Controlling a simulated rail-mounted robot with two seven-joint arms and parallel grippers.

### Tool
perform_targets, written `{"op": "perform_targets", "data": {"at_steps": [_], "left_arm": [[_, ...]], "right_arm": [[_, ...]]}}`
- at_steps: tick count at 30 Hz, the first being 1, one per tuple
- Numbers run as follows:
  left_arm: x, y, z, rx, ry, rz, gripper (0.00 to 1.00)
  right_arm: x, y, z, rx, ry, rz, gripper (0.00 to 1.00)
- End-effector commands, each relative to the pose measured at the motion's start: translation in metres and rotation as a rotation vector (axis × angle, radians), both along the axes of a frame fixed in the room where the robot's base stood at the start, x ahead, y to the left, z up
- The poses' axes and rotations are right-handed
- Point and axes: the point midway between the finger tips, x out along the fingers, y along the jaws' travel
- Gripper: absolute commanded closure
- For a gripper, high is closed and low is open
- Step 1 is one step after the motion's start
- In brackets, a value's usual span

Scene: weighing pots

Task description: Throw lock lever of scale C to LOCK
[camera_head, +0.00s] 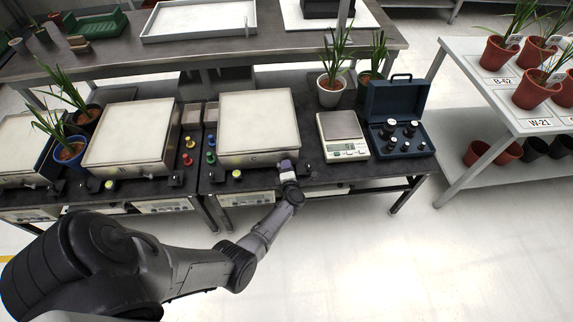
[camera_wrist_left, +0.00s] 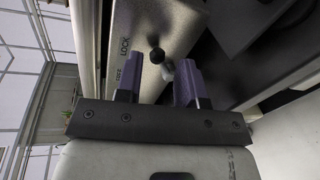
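Scale C (camera_head: 257,122) is a large balance with a broad pale plate, on the dark bench in the head view. Its front panel (camera_wrist_left: 142,30) fills the upper middle of the left wrist view, with the printed word LOCK and a smaller mark too small to read. A lock lever with a round black knob (camera_wrist_left: 157,55) sticks out to the right of the word, with a grey rounded part beside it. My left gripper (camera_head: 287,166) is at the scale's front right corner. Its two purple fingers (camera_wrist_left: 158,82) are apart, with the knob just beyond and between them. Contact is unclear.
A small digital scale (camera_head: 342,136) and an open blue case of weights (camera_head: 397,118) stand to the right. Free floor lies in front of the bench.

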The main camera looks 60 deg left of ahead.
Motion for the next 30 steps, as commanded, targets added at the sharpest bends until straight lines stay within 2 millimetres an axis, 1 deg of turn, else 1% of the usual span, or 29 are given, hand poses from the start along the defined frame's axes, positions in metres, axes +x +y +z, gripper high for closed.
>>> {"op": "perform_targets", "data": {"at_steps": [1, 6, 12, 15, 21, 30], "left_arm": [[-0.006, -0.009, 0.005, -0.003, 0.003, -0.001, 0.64], [-0.023, -0.039, 0.011, -0.002, 0.003, 0.001, 0.64], [-0.041, -0.069, 0.018, -0.001, 0.003, 0.001, 0.64], [-0.048, -0.081, 0.02, 0.0, 0.004, 0.002, 0.64], [-0.057, -0.096, 0.022, 0.001, 0.003, 0.002, 0.64], [-0.059, -0.1, 0.023, 0.002, 0.003, 0.002, 0.64]], "right_arm": [[0.0, -0.001, 0.009, -0.002, 0.0, 0.002, 0.57], [0.0, -0.001, 0.021, -0.004, -0.001, 0.003, 0.57], [0.0, -0.001, 0.032, -0.004, -0.001, 0.003, 0.57], [0.0, -0.001, 0.035, -0.004, -0.001, 0.002, 0.57], [0.0, 0.0, 0.039, 0.0, 0.0, 0.0, 0.57], [0.0, 0.001, 0.039, 0.004, 0.0, -0.003, 0.57]]}}
